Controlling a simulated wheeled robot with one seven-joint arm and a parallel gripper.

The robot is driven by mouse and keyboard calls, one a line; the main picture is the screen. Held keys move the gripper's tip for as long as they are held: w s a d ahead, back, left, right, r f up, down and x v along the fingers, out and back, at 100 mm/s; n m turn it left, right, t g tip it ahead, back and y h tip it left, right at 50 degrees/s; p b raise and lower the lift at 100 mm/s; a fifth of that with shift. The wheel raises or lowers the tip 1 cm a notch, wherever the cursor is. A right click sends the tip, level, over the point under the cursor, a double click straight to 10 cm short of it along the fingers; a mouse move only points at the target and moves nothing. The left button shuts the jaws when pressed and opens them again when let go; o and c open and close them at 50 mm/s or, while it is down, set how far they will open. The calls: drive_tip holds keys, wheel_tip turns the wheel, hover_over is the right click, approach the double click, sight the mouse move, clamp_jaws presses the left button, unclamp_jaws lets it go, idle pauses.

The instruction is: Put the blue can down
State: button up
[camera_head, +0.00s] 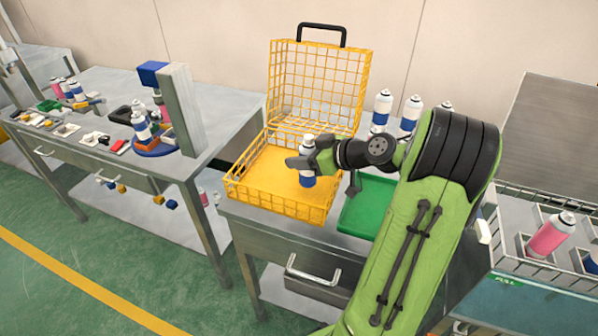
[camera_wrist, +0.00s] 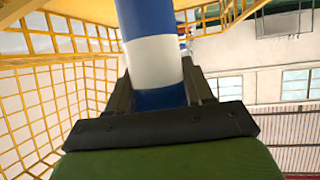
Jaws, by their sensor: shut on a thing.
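The blue can (camera_head: 307,178), blue and white with a white top, is upright in my gripper (camera_head: 303,162). In the head view it is over or inside the open yellow wire basket (camera_head: 250,188); I cannot tell whether its base touches the basket floor. My gripper is shut on the can from the right side. In the wrist view the blue and white can (camera_wrist: 153,60) stands between the dark fingers (camera_wrist: 160,100), with the basket's yellow wire wall (camera_wrist: 60,90) to the left.
The basket's raised wire lid (camera_head: 318,85) stands behind. A green tray (camera_head: 368,205) lies right of the basket, partly behind my arm. Several white-topped cans (camera_head: 383,106) stand at the back right. A rack with a pink can (camera_head: 551,235) is at far right. The basket floor looks otherwise empty.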

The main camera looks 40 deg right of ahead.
wheel_tip(320, 180, down, 4)
drive_tip(key=shift+r+b, duration=0.2)
drive_tip(key=shift+b, duration=0.2)
drive_tip(key=o, duration=1.1)
drive_tip(key=shift+o, duration=0.2)
drive_tip(key=p+v, duration=0.2)
drive_tip(key=v, duration=1)
